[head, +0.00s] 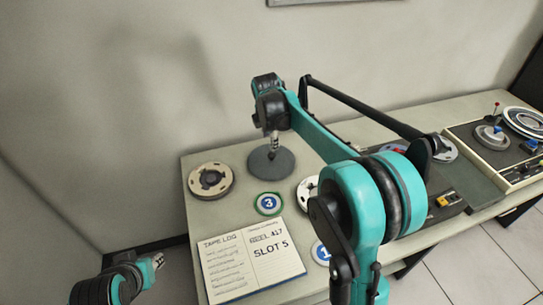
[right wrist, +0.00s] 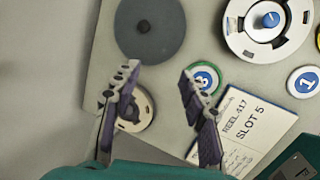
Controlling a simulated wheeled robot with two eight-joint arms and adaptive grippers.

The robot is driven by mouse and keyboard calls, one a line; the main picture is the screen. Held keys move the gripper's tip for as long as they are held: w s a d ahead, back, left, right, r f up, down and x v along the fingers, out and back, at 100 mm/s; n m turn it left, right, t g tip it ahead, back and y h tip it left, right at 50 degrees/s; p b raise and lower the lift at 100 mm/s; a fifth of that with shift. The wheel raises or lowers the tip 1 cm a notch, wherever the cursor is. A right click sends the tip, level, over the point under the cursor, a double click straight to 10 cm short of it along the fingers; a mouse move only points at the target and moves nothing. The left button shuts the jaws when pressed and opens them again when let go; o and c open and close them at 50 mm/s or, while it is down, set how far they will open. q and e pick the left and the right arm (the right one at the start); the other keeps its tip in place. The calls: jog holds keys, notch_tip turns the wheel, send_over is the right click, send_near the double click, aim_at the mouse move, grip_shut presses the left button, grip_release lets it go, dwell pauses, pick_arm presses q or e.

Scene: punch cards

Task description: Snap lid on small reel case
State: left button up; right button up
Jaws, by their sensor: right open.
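A plain dark grey disc (head: 285,163), perhaps the lid, lies flat on the table; it also shows in the right wrist view (right wrist: 150,28). A round beige reel or case (head: 199,188) lies left of it, partly behind a finger in the wrist view (right wrist: 143,117). A white round reel (head: 303,194), partly hidden by my arm, has a blue centre in the wrist view (right wrist: 238,30). I cannot tell which is the small case. My right gripper (head: 273,151) is open and empty, pointing down above the disc's area. My left gripper (head: 156,262) is low at left, its jaws unclear.
A green-rimmed "3" marker (head: 268,204) and a blue "1" marker (head: 320,252) lie near the open tape log (head: 250,262). A tape machine (head: 490,150) stands at the right. The wall is close behind the table.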

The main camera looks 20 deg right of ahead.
aim_at(271, 156)
jog(key=w+d+f+n+b, duration=0.1)
jog(key=w+f+n, duration=0.1)
jog(key=f, duration=0.4)
jog(key=w+d+f+n+g+b, duration=0.1)
jog(key=w+f+n+b, duration=0.1)
jog(key=w+f, duration=0.3)
jog(key=w+d+f+n+b, duration=0.1)
jog(key=w+f+n+b, duration=0.1)
jog(key=f, duration=0.5)
jog(key=shift+w+d+n+h, duration=0.15)
jog(key=shift+w+n, duration=0.2)
jog(key=shift+w, duration=0.1)
jog(key=shift+w+d+n+h, duration=0.1)
jog(key=shift+w+n+h, duration=0.05)
jog(key=shift+w+n, duration=0.25)
jog(key=shift+b+x, duration=0.4)
jog(key=shift+x, duration=0.55)
jog(key=c, duration=0.9)
jog(key=shift+r, duration=0.15)
jog(key=shift+r+p, duration=2.4)
jog(key=shift+r, duration=1.05)
